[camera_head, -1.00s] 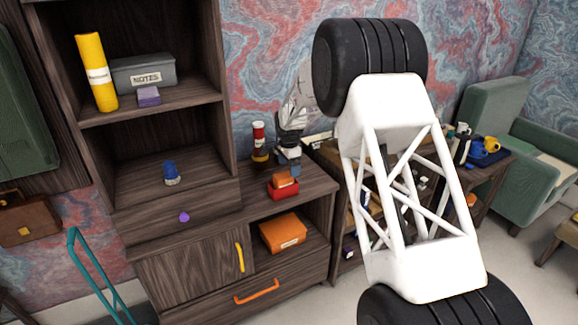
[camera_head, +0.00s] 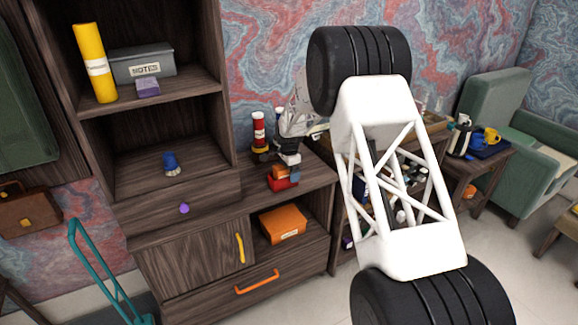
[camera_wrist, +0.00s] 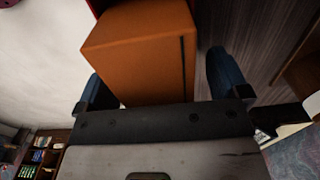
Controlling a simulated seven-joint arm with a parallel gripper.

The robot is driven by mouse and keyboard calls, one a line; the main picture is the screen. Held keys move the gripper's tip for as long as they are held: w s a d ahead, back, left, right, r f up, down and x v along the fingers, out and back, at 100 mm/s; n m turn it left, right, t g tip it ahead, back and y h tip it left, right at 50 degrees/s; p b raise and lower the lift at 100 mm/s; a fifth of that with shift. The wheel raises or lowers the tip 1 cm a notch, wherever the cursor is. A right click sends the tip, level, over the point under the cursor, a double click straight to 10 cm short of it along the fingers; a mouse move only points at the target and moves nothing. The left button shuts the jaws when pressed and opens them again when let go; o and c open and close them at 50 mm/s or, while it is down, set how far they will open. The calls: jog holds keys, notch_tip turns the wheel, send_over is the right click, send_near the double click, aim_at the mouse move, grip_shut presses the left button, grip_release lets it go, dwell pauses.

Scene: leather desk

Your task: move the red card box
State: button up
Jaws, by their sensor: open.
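The red card box (camera_head: 283,185) sits on the cabinet's top near its front edge. A smaller orange box (camera_head: 279,172) rests on it. My gripper (camera_head: 293,173) is over the right side of this stack. In the wrist view my gripper (camera_wrist: 160,78) is open, with one blue finger on each side of the orange box (camera_wrist: 135,55). Whether the fingers touch it I cannot tell. Only a sliver of red shows at the top edge of the wrist view, beyond the orange box.
A red and yellow cylinder (camera_head: 259,135) stands behind the stack. A larger orange box (camera_head: 283,224) lies in the open shelf below. A blue object (camera_head: 171,164) sits in the left compartment. My white frame hides part of the shelf to the right.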

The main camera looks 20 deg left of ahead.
jog(key=shift+f, duration=0.3)
jog(key=c, duration=1.1)
jog(key=shift+c, duration=0.2)
jog(key=shift+w+a, duration=0.15)
jog(key=shift+w+a, duration=1.4)
jog(key=shift+a, duration=0.25)
jog(key=shift+w+a, duration=1.45)
jog(key=shift+a, duration=0.2)
jog(key=shift+w+a, duration=1.4)
jog(key=shift+a, duration=0.25)
